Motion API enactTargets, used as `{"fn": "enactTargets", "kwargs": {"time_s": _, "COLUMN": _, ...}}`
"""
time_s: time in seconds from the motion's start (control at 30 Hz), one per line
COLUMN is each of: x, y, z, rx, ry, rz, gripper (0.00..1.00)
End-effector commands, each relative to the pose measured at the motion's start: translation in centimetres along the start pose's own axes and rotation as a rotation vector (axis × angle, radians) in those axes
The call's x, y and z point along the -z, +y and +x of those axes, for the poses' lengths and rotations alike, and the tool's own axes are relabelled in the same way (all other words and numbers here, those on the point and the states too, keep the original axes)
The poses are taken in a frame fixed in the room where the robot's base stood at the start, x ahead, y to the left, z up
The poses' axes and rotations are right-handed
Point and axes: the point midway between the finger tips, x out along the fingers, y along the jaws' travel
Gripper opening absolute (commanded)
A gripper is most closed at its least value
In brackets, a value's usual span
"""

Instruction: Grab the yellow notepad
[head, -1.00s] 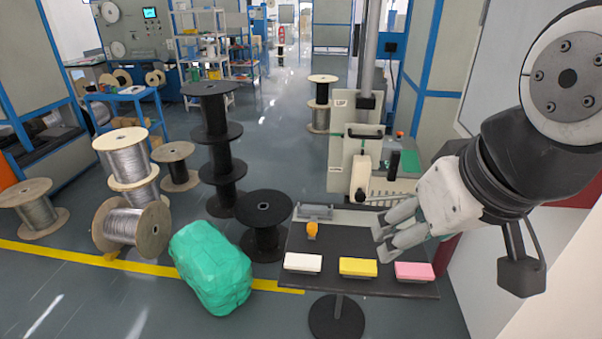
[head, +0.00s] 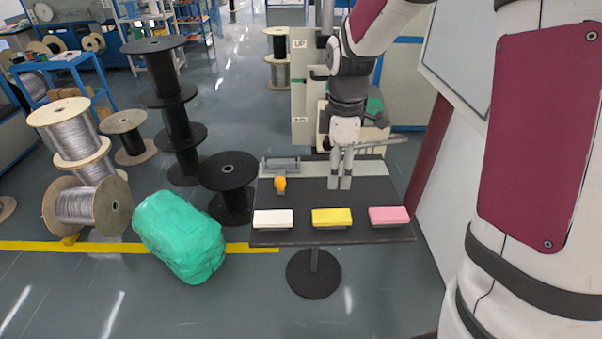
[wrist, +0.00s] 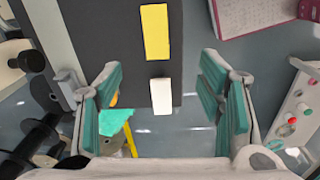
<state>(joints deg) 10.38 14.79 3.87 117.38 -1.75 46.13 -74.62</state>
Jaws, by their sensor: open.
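The yellow notepad (head: 332,217) lies on the small dark table (head: 375,237) near its front edge, between a white pad (head: 273,218) and a pink pad (head: 389,216). In the wrist view the yellow notepad (wrist: 155,32) is at the top centre, beyond the fingertips, with the white pad (wrist: 161,96) below it. My gripper (head: 340,183) points down over the back middle of the table, behind the yellow notepad. In the wrist view my gripper (wrist: 165,92) is open, with teal pads wide apart and nothing held.
An orange object (head: 280,185) and a grey tool-like item (head: 280,163) are at the table's back left. A machine (head: 304,95) stands behind. A green bundle (head: 180,237) and black spools (head: 228,180) are on the floor to the left.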

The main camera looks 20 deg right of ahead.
Motion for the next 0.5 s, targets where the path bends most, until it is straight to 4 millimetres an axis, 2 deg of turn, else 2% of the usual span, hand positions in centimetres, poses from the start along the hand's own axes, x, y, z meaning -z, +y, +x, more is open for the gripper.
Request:
{"fn": "enactTargets", "kwargs": {"time_s": 0.03, "x": 0.0, "y": 0.6, "z": 1.1, "rx": 0.015, "ry": -0.001, "rz": -0.029, "gripper": 0.62}}
{"fn": "enactTargets", "kwargs": {"time_s": 0.17, "x": 0.0, "y": 1.1, "z": 2.4, "rx": 0.03, "ry": -0.002, "rz": -0.076, "gripper": 0.62}}
{"fn": "enactTargets", "kwargs": {"time_s": 0.33, "x": 0.0, "y": 1.0, "z": 4.4, "rx": 0.036, "ry": -0.002, "rz": -0.087, "gripper": 0.62}}
{"fn": "enactTargets", "kwargs": {"time_s": 0.5, "x": 0.0, "y": 0.9, "z": 7.7, "rx": 0.037, "ry": -0.003, "rz": -0.086, "gripper": 0.62}}
